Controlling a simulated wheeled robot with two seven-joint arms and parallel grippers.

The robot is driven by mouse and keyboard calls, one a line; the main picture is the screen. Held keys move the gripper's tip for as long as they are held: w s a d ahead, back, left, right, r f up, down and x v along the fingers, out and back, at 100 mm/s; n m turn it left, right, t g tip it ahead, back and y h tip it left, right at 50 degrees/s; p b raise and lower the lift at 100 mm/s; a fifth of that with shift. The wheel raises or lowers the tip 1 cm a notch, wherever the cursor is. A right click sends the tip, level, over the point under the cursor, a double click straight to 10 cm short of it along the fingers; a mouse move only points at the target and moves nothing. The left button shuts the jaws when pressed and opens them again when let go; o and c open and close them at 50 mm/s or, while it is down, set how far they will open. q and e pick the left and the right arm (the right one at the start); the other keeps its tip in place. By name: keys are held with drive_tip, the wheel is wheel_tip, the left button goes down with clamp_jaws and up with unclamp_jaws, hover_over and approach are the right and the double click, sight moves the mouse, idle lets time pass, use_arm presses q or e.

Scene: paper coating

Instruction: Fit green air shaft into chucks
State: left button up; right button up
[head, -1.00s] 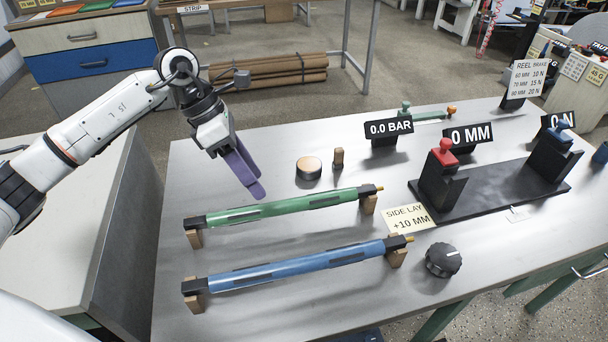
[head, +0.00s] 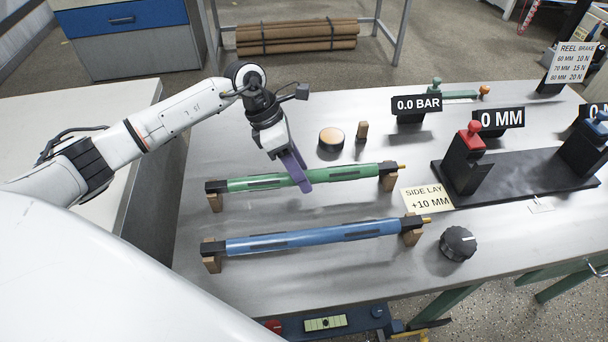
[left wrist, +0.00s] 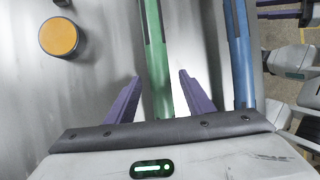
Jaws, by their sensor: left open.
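The green air shaft (head: 260,182) lies across two wooden blocks on the table, its dark ends on the blocks. My left gripper (head: 303,187) is over the middle of the shaft with its purple fingers pointing down. In the left wrist view the fingers (left wrist: 161,88) are open, one on each side of the green shaft (left wrist: 153,50), which runs between them; contact cannot be told. The two chucks, one with a red top (head: 466,158) and one with a blue top (head: 585,148), stand on a black base plate (head: 515,181) at the right.
A blue shaft (head: 310,237) lies on wooden blocks in front of the green one. A side lay card (head: 427,198) and a black knob (head: 457,244) are to the right.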

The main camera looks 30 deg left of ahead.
use_arm(q)
clamp_jaws()
drive_tip(key=shift+w+r, duration=0.1)
drive_tip(key=shift+r, duration=0.1)
